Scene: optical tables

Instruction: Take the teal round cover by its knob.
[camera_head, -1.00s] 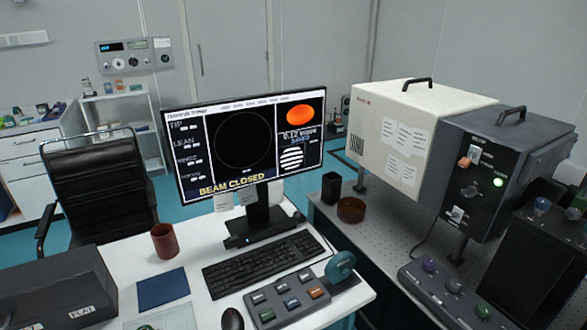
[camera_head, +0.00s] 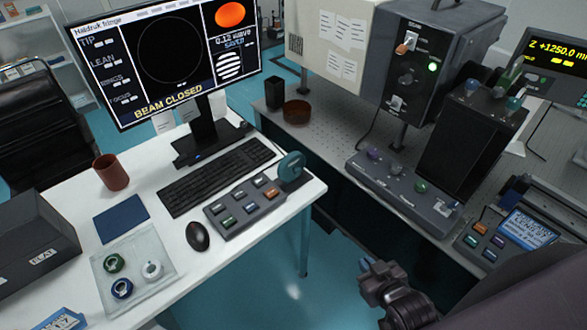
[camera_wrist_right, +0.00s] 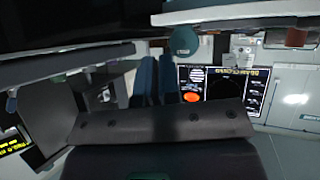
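The teal round cover (camera_head: 291,167) stands upright at the right corner of the white desk, beside the grey button pad. It also shows in the right wrist view (camera_wrist_right: 185,40), upside down above the fingers. I cannot make out its knob clearly. My right gripper (camera_head: 366,277) is in front of the desk's right end, over the floor, below and to the right of the cover and apart from it. In the right wrist view its two dark fingers (camera_wrist_right: 157,78) lie side by side with nothing visible between them. My left gripper is not in view.
The grey button pad (camera_head: 245,208), keyboard (camera_head: 215,177), mouse (camera_head: 198,236) and monitor (camera_head: 165,60) crowd the desk. A perforated optical table (camera_head: 335,135) with control boxes stands at the right. Clear teal floor (camera_head: 330,265) lies between desk and table.

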